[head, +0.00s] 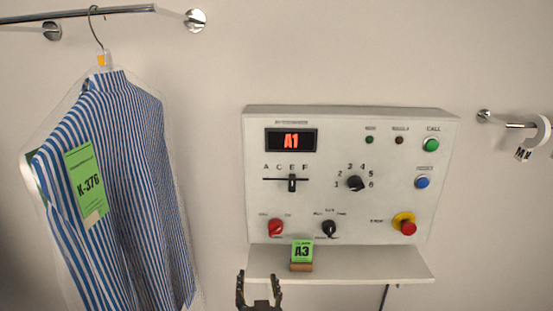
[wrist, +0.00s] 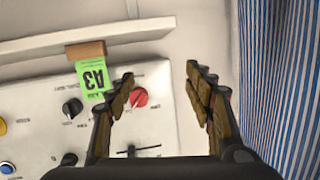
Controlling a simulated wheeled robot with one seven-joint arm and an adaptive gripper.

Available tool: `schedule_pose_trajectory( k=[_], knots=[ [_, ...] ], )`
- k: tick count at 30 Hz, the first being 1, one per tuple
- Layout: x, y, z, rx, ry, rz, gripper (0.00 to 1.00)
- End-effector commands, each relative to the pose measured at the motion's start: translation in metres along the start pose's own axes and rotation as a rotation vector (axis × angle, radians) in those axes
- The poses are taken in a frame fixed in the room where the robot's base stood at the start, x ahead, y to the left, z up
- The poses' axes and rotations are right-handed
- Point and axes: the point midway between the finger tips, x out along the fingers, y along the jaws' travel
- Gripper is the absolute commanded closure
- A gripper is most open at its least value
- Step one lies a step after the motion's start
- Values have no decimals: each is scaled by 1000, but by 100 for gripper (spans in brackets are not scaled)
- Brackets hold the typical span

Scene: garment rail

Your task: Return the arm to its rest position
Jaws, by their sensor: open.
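My gripper (head: 259,291) shows at the bottom of the head view, just below the left part of the panel's shelf. Its two fingers point up and stand apart with nothing between them. The rest of my arm is out of view.
The white control panel (head: 350,215) shows A1 on its display (head: 291,140). Its shelf (head: 380,268) bears a green A3 card (head: 302,251) in a wooden holder (head: 301,267). A striped shirt (head: 130,180) hangs left from a rail (head: 75,16). A short rail (head: 513,125) is at right.

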Motion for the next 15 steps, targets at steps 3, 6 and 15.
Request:
schedule_pose_trajectory(
  k=[3, 6, 15],
  knots=[
    [-14, -30, 49, 0, -197, -126, 47],
    [-37, -49, 73, -6, -351, -220, 47],
    [-129, -23, 87, -62, -756, -322, 47]
  ],
)
